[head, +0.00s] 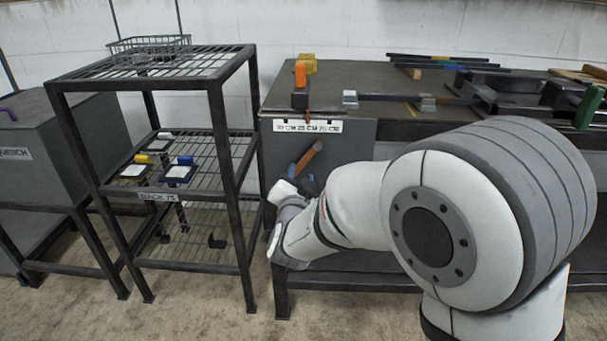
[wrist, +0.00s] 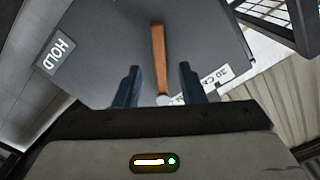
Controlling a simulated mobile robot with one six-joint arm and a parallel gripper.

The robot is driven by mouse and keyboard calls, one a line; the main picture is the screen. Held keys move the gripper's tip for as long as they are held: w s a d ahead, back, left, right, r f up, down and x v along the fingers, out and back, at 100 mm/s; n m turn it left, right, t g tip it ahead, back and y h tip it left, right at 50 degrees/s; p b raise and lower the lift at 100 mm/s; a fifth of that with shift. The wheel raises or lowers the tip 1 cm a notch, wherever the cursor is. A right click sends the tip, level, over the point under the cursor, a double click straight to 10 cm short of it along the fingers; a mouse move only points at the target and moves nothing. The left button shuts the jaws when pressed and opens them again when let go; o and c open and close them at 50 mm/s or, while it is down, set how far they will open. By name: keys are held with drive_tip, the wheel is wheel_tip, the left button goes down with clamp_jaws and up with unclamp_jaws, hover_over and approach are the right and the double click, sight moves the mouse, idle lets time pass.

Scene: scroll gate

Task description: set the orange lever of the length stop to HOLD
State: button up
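The orange lever (head: 308,157) is on the dark front panel of the bench and slants up to the right in the head view. In the wrist view the lever (wrist: 159,55) runs nearly straight up from a pale round pivot (wrist: 165,99). A HOLD label (wrist: 56,53) is to its left there, and the lever does not point at it. My gripper (head: 301,179) is at the panel by the lever. In the wrist view my gripper (wrist: 159,70) is open, with one blue finger on each side of the lever and gaps between.
A white scale strip (head: 308,125) is on the bench edge above the lever. An orange block (head: 300,76) and a yellow block (head: 308,63) stand on the bench top. A wire rack (head: 160,195) stands close to the left. My arm hides part of the bench front.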

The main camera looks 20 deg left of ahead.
sight(303, 166)
drive_tip(key=shift+b+x, duration=0.35)
drive_tip(key=shift+x, duration=1.7)
drive_tip(key=shift+c, duration=0.6)
clamp_jaws()
drive_tip(key=shift+d, duration=0.15)
